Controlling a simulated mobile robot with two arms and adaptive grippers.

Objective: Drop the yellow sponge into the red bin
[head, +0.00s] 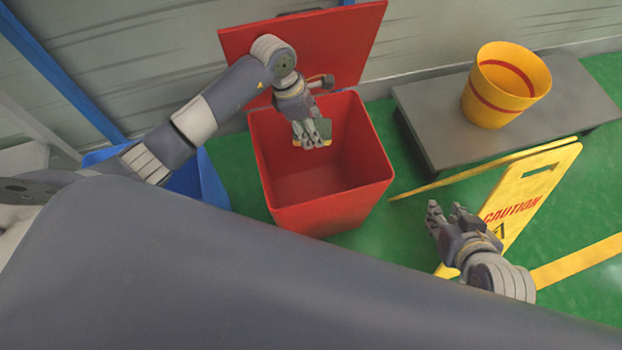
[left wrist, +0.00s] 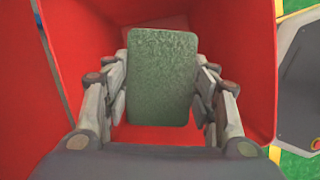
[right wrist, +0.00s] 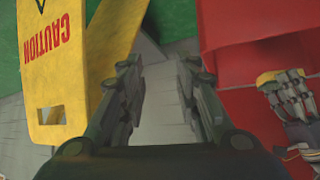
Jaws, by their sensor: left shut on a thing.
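The red bin (head: 325,216) stands open on the green floor, its lid (head: 345,45) raised behind it. My left gripper (head: 312,136) is over the bin's opening, shut on the sponge (head: 325,129). The left wrist view shows the sponge's green face (left wrist: 163,75) between the two fingers, with red bin walls around it.
A yellow caution sign (head: 525,195) stands beside my right gripper. A yellow bucket (head: 503,90) with a red band sits on a grey platform (head: 435,100) at the back right. A blue bin (head: 212,185) is left of the red bin, partly hidden by my left arm.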

